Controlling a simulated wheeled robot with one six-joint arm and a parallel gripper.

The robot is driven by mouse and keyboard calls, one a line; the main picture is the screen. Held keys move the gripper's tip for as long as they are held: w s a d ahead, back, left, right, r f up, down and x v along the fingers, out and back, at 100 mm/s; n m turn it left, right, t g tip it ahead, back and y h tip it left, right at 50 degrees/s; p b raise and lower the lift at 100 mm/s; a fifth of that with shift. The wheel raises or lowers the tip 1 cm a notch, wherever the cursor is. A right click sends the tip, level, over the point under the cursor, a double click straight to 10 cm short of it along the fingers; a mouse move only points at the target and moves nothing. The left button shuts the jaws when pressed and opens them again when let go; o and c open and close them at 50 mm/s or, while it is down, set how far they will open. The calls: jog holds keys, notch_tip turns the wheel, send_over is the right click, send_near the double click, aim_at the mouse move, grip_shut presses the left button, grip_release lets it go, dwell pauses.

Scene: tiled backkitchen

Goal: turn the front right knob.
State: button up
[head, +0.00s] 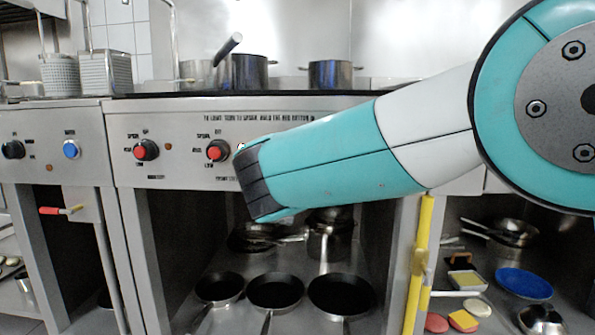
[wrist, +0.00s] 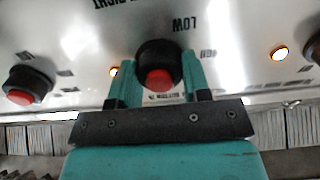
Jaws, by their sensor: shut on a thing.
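In the wrist view, my gripper (wrist: 161,78) is shut on a black knob with a red centre (wrist: 158,56), one teal finger on each side of it. The picture is upside down there; the label "LOW" shows beside this knob, and part of a label like "RIGHT" shows at the top edge. In the head view my arm covers this knob and the fingers. Two more red-centred knobs, the left one (head: 146,149) and the right one (head: 218,150), show on the steel stove panel (head: 180,175) left of my arm.
Pots, one of them dark (head: 249,71), stand on the stove top. Several pans (head: 275,291) sit on the open shelf below. A neighbouring unit at the left has a blue knob (head: 71,149). A yellow upright bar (head: 420,262) stands below my arm. Another knob (wrist: 27,84) is near the gripper.

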jog(key=shift+f+m+b, duration=0.25)
jog(key=shift+m+b, duration=0.8)
jog(key=shift+m, duration=0.05)
jog(key=shift+r, duration=0.1)
jog(key=o, duration=0.9)
jog(key=shift+r, duration=0.1)
jog(key=shift+s, duration=0.1)
jog(key=s+p, duration=0.1)
jog(key=s, duration=1)
jog(key=s+p, duration=0.1)
jog(key=s, duration=0.5)
jog(key=shift+s+a+p, duration=0.1)
jog(key=shift+a+p, duration=0.2)
